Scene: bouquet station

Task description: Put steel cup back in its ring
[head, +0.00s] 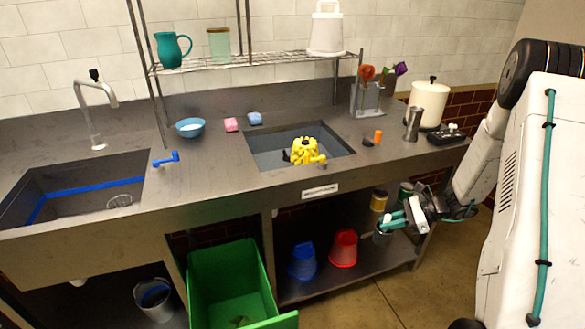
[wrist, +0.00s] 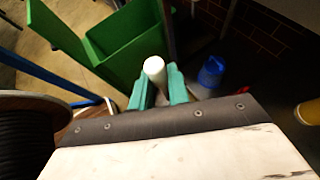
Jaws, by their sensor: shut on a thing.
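A steel cup (head: 412,123) stands upright on the counter at the right, beside a cream canister (head: 428,103). A low black stand (head: 447,134) with small metal parts sits right of it; I cannot tell whether it has the ring. My gripper (head: 391,223) is in front of the counter, below its edge and well apart from the steel cup. In the wrist view its teal fingers (wrist: 158,90) are shut on a white round-ended thing (wrist: 155,66). Its lower part is hidden, so I cannot tell what it is.
A sunken basin (head: 270,155) holds a yellow thing (head: 305,150). A grey holder (head: 369,98) with flowers stands behind it. Blue (head: 302,262) and red (head: 344,248) buckets sit on the lower shelf. A green bin (head: 225,280) stands on the left. Floor in front is clear.

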